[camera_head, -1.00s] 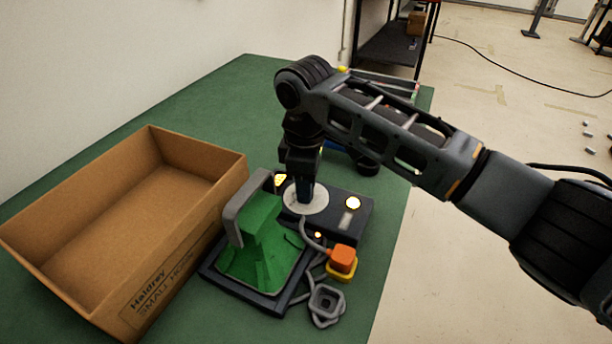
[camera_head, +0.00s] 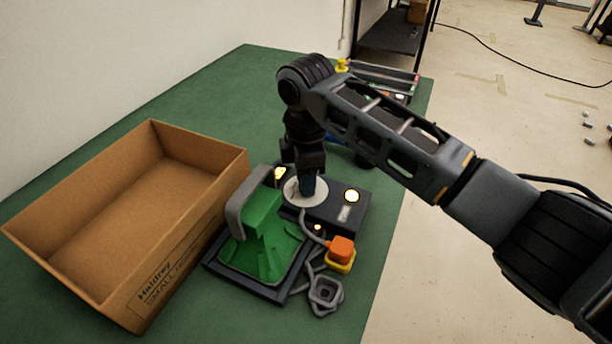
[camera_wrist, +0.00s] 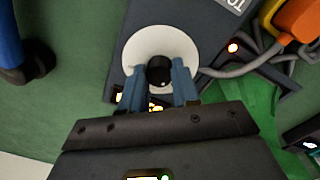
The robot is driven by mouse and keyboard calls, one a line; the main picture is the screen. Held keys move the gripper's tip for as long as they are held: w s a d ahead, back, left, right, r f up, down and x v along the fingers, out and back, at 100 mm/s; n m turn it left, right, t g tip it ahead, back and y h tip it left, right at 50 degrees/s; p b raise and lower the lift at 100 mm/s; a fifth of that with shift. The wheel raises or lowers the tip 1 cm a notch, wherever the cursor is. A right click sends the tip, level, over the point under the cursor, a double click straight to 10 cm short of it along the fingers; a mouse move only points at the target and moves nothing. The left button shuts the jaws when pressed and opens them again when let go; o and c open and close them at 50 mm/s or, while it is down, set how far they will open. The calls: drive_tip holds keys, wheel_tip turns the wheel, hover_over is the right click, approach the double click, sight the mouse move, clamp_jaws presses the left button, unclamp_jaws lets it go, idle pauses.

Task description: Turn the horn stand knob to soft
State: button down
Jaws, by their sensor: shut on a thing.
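The horn stand (camera_head: 335,212) is a dark box with a pale round dial plate (camera_head: 293,193) on top and lit yellow-white spots beside it. In the wrist view the pale dial (camera_wrist: 183,47) surrounds a small black knob (camera_wrist: 160,70). My gripper (camera_head: 308,184) points down over the dial. In the wrist view the two blue fingers of my gripper (camera_wrist: 160,80) stand on either side of the knob and are shut on it. The fingers hide part of the knob, and its pointing direction cannot be read.
An orange and yellow block (camera_head: 341,249) and a grey cable coil (camera_head: 325,292) lie at the front. A large open cardboard box (camera_head: 135,300) fills the left side.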

drive_tip(key=c, duration=0.8)
unclamp_jaws()
drive_tip(key=shift+s+r, duration=0.15)
drive_tip(key=shift+r, duration=3.75)
